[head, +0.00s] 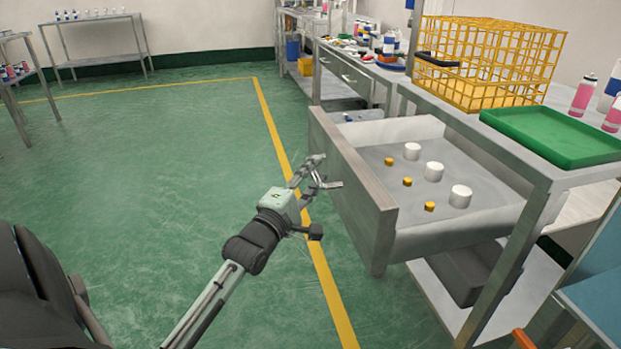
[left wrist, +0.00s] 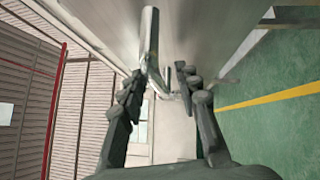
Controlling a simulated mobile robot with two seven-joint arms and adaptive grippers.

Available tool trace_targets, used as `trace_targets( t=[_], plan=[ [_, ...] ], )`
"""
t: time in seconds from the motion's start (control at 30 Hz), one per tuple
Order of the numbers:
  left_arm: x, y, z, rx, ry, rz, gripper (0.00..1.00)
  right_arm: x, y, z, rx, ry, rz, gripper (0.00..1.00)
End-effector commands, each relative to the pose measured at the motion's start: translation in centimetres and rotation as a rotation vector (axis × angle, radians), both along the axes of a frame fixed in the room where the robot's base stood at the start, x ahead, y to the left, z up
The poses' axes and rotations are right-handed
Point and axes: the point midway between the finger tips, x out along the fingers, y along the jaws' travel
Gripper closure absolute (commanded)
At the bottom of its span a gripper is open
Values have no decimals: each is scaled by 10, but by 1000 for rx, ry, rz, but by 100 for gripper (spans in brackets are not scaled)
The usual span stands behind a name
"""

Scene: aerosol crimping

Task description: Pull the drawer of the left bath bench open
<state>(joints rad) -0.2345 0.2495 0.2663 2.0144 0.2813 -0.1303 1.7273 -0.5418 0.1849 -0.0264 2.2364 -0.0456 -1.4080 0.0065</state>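The grey metal bench (head: 545,170) on the right has its drawer (head: 352,185) pulled far out. Several white cylinders and small yellow pieces lie inside the drawer. My left gripper (head: 317,172) is at the outer side of the drawer front, close to its bar handle (head: 328,183). In the left wrist view, the gripper's fingers (left wrist: 163,78) stand apart, with the handle (left wrist: 150,35) near the left fingertip. No firm grip on the handle shows. My right gripper is not in view.
A yellow wire basket (head: 490,60) and a green tray (head: 555,133) stand on the bench top. Another bench with a closed drawer (head: 345,74) stands behind. A dark box (head: 470,270) is on the lower shelf. The green floor to the left is clear.

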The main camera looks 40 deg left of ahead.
Motion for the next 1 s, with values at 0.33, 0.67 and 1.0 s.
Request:
trace_targets(
  t=[0.33, 0.67, 1.0],
  plan=[
    [-55, -7, -9, -1, 5, 0, 68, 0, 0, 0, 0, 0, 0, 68],
    [-109, -15, -16, 0, 3, 0, 68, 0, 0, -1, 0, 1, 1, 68],
    [-118, -16, -15, 0, 0, 0, 68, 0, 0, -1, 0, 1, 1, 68]
  ],
)
